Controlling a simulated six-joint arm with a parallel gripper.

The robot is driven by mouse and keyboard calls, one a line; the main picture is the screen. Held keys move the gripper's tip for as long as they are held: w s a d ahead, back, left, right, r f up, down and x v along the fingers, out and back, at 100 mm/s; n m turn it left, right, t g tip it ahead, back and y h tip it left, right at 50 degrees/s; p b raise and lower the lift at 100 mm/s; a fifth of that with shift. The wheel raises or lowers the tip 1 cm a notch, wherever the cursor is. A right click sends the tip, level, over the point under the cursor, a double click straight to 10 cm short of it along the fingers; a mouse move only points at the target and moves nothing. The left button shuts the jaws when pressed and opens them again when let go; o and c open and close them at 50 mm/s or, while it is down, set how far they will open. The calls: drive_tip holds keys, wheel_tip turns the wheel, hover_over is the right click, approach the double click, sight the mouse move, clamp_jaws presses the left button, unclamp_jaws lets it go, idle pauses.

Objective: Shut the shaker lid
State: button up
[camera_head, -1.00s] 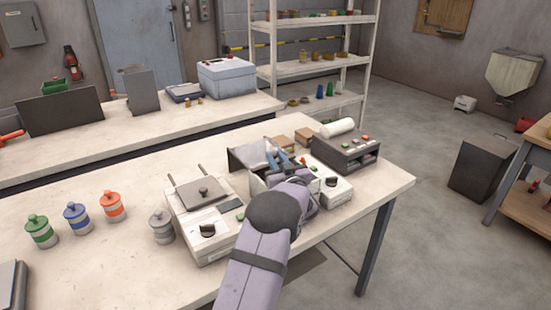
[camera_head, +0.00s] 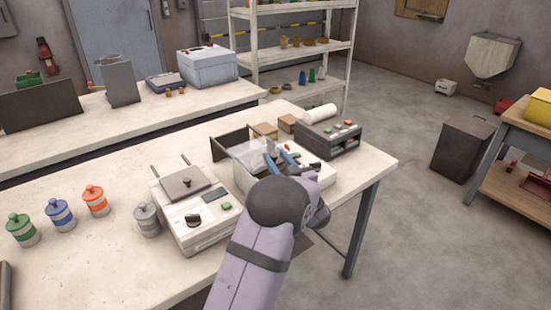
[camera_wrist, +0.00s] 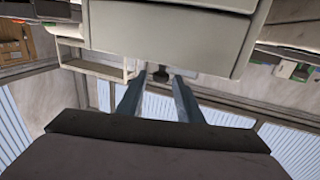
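A white boxy machine (camera_head: 242,181), which I take to be the shaker, stands on the near table, partly hidden behind my arm. A see-through panel (camera_head: 250,157) is tilted up at its left side, with a dark upright plate (camera_head: 230,142) behind; I cannot tell which is the lid. My gripper (camera_head: 277,160) is over this machine, its two blue fingers apart. In the wrist view the fingers of my gripper (camera_wrist: 160,76) are spread. A small dark knob-like thing (camera_wrist: 161,75) shows between the tips, with gaps beside it. A large pale block fills the top of that view.
Grey (camera_head: 147,219), orange (camera_head: 95,201), blue (camera_head: 60,215) and green (camera_head: 21,230) canisters stand farther left. A dark sealer-like unit (camera_head: 330,138) and small brown boxes (camera_head: 265,131) stand close behind and right.

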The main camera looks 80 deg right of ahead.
idle(0.3)
wheel_tip(320, 180, up, 10)
drive_tip(key=b, duration=0.1)
idle(0.6)
